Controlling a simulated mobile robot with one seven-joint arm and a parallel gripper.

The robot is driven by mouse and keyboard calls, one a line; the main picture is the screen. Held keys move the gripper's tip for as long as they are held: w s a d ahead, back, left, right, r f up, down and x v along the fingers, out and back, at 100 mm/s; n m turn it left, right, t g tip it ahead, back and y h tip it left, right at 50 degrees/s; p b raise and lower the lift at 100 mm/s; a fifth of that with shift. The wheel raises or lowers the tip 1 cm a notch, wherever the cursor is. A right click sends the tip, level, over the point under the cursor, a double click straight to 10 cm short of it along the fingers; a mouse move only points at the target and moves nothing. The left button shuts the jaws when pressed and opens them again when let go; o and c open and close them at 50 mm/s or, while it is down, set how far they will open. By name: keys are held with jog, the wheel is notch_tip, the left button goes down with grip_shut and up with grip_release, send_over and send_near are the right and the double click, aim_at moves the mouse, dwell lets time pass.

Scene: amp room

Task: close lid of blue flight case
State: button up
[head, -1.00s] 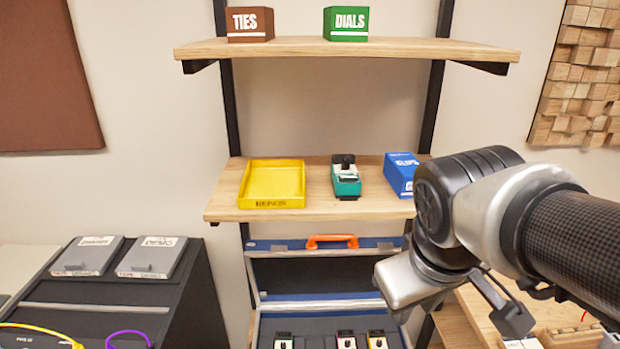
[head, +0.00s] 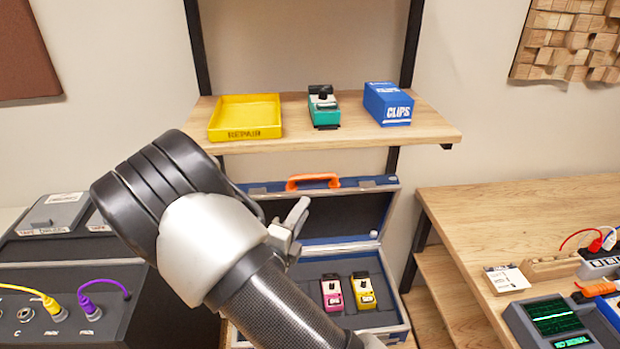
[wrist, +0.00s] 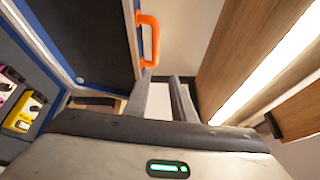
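The blue flight case (head: 385,253) stands below the middle shelf with its lid (head: 352,213) raised and an orange handle (head: 313,181) on the lid's top edge. A pink pedal (head: 332,292) and a yellow pedal (head: 364,290) sit inside the case; my arm covers its left part. My gripper (head: 297,222) is in front of the lid, left of its middle. In the wrist view, my gripper (wrist: 161,80) has its two fingers apart with nothing between them. The orange handle (wrist: 148,42) is just beyond the left fingertip; contact is unclear.
The wooden shelf (head: 430,125) above holds a yellow repair tray (head: 245,132), a teal pedal (head: 324,115) and a blue clips box (head: 388,104). A workbench (head: 500,220) stands at right, and a black console with cables (head: 100,285) at left.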

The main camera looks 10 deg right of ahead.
aim_at(311, 179)
jog(key=w+d, duration=0.1)
jog(key=w, duration=0.4)
jog(key=w+d+n, duration=0.1)
jog(key=w+d, duration=0.1)
jog(key=w, duration=0.4)
jog(key=w+d+f+n+y, duration=0.1)
jog(key=w, duration=0.4)
jog(key=shift+w+d+t, duration=0.25)
jog(key=shift+d+t, duration=0.05)
jog(key=shift+d, duration=0.05)
jog(key=shift+c, duration=0.2)
grip_shut()
